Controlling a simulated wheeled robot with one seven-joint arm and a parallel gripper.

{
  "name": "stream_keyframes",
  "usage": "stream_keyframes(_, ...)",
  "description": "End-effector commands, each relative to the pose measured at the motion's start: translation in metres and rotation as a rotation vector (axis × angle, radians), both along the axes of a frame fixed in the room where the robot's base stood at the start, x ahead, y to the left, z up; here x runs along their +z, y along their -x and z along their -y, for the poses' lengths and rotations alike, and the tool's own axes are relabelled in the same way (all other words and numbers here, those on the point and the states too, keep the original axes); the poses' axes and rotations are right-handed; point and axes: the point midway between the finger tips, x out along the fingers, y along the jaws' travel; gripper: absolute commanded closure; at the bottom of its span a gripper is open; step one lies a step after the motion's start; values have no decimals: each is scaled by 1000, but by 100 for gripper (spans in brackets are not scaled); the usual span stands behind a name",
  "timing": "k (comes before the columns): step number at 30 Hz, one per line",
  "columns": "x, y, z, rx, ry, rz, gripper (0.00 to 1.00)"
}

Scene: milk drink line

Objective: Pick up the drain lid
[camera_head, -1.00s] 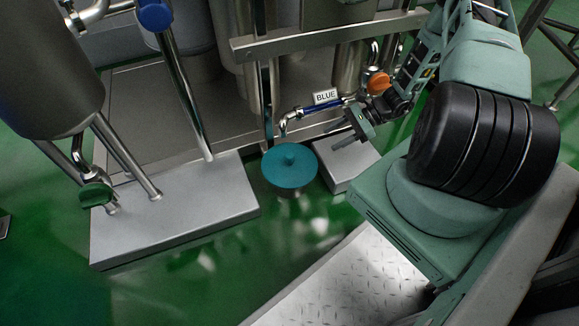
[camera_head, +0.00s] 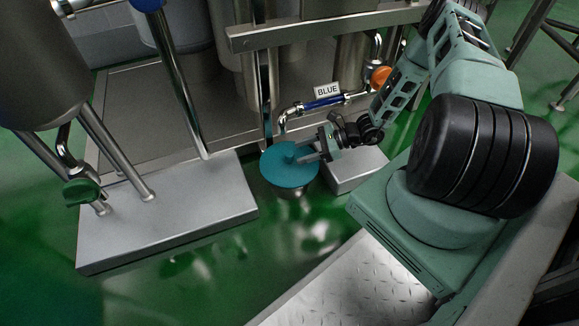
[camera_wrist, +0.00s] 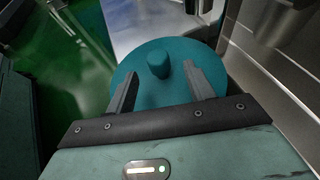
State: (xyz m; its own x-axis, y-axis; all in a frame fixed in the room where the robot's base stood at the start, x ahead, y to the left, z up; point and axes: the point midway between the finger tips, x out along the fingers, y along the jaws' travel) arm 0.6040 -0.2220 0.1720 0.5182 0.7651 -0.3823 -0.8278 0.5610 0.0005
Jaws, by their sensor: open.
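The drain lid (camera_head: 283,172) is a round teal disc with a small knob on top, sitting on a metal drain just above the green floor. It also shows in the wrist view (camera_wrist: 150,92), with its knob (camera_wrist: 159,65) upright near the middle. My gripper (camera_head: 303,153) is at the right side of the lid in the head view, over it and close to the knob. In the wrist view its two fingers (camera_wrist: 160,85) are apart, with the knob beyond and between their tips. Nothing is held. Whether a finger touches the lid I cannot tell.
A low grey block (camera_head: 357,168) is right of the drain, under my arm. A larger grey plinth (camera_head: 170,215) is at left. Green floor in front is clear.

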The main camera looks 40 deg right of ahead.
Motion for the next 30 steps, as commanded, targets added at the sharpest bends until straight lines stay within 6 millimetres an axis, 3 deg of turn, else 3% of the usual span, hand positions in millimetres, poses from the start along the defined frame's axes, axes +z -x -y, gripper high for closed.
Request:
stream_keyframes(15,-19,-26,-40,1,1,0,47)
stream_keyframes(24,-17,-28,-43,0,2,0,47)
stream_keyframes(30,-17,-28,-43,0,2,0,100)
